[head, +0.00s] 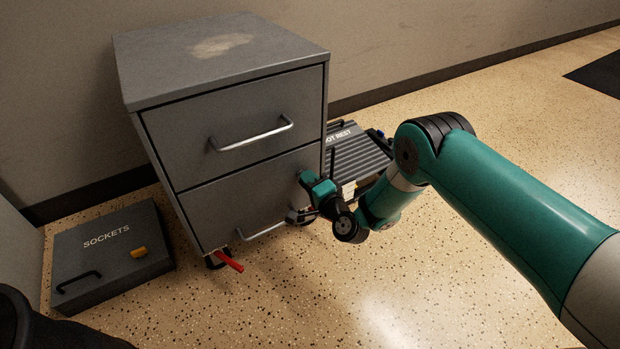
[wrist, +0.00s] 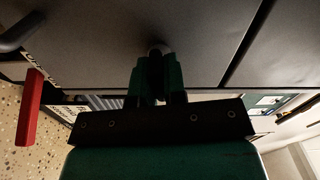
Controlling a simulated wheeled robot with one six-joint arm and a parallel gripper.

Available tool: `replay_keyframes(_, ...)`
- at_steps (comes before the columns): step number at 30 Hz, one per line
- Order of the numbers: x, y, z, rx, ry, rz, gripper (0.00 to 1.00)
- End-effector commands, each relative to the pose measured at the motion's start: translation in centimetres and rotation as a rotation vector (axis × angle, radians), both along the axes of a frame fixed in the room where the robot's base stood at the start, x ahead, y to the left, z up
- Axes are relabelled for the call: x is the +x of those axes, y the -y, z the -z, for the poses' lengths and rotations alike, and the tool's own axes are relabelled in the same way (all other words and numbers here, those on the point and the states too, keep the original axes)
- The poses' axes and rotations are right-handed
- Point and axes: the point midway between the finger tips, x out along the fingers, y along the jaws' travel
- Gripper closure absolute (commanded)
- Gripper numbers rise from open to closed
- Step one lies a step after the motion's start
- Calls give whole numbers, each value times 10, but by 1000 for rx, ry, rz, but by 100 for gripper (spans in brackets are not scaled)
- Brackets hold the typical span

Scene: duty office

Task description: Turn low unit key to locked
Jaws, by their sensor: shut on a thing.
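The low unit (head: 235,110) is a grey two-drawer cabinet with both drawers closed. My gripper (head: 298,215) is at the right part of its lower drawer front, close to the face. In the wrist view my gripper (wrist: 157,75) is shut at a small round pale lock (wrist: 158,47) on the grey front. The key is hidden between the fingers, so its turn angle cannot be told. No locked or unlocked marking can be read.
A bar handle (head: 262,230) is left of my gripper. A red lever (head: 229,260) sticks out below the cabinet. A grey sockets case (head: 110,250) lies on the floor at left. A ribbed foot rest (head: 355,155) stands behind my gripper, right of the cabinet. Floor at front is clear.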

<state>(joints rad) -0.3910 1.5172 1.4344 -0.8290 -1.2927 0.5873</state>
Motion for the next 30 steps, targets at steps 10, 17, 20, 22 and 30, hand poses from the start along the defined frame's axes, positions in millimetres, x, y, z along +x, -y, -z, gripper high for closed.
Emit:
replay_keyframes(10,3,3,0,128,-82,8,100)
replay_keyframes(17,3,3,0,155,-100,7,100)
replay_keyframes(20,3,3,0,158,-102,7,100)
replay_keyframes(22,3,3,0,158,-102,7,100)
replay_keyframes(30,3,3,0,159,-102,7,72)
